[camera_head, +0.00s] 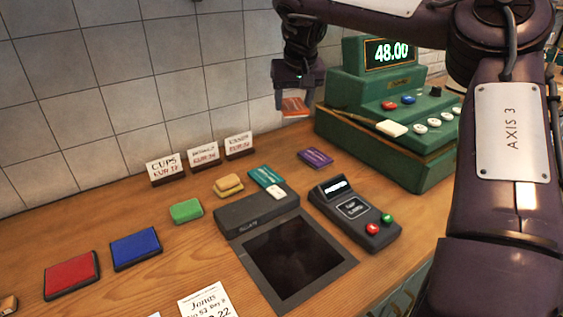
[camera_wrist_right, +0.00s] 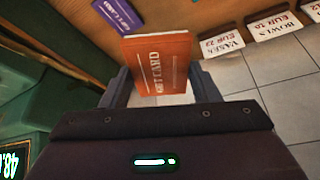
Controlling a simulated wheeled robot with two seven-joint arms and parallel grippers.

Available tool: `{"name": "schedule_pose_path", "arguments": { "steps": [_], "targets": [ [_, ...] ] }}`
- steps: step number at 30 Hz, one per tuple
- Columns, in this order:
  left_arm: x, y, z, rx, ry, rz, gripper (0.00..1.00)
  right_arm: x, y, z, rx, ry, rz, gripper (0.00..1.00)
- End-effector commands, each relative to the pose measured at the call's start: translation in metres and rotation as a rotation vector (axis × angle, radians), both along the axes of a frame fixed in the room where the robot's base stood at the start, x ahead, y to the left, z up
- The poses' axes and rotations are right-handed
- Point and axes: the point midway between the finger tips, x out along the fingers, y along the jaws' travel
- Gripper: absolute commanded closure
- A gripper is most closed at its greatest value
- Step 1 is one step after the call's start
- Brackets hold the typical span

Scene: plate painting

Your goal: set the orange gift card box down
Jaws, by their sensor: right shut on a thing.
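The orange gift card box (camera_head: 295,106) hangs in my right gripper (camera_head: 294,93), above the back of the wooden counter and left of the green cash register. In the right wrist view the orange box (camera_wrist_right: 157,62) stands between the two fingers of the right gripper (camera_wrist_right: 158,88), with its "GIFT CARD" face showing. The right gripper is shut on it. In the head view the box appears clear of the counter. My left gripper is not in view.
A purple gift card (camera_head: 316,158) and a teal card (camera_head: 266,176) lie on the counter (camera_head: 185,262). The register (camera_head: 388,130), card terminal (camera_head: 355,212), scanner (camera_head: 295,258) and price signs (camera_head: 204,154) stand nearby. Bare wood shows around the purple card.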

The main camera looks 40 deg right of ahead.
Motion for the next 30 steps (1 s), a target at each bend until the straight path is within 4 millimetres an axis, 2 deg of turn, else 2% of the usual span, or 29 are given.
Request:
{"name": "schedule_pose_path", "arguments": {
  "steps": [1,3,12,15,23,30],
  "targets": [
    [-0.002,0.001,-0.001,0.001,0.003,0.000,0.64,-0.001,0.000,-0.017,0.004,0.006,0.000,0.66],
    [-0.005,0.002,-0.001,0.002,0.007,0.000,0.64,-0.002,0.000,-0.035,0.005,0.005,0.002,0.66],
    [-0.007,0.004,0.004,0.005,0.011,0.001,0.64,-0.001,0.000,-0.111,0.001,0.005,0.003,0.66],
    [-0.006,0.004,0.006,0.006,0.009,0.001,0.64,-0.001,0.000,-0.126,0.002,0.002,0.001,0.66],
    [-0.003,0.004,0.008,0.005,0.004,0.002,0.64,-0.001,0.000,-0.146,0.000,0.003,0.003,0.66],
    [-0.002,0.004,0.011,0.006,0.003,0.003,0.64,-0.001,0.000,-0.178,0.001,0.001,0.001,0.66]
  ]
}}
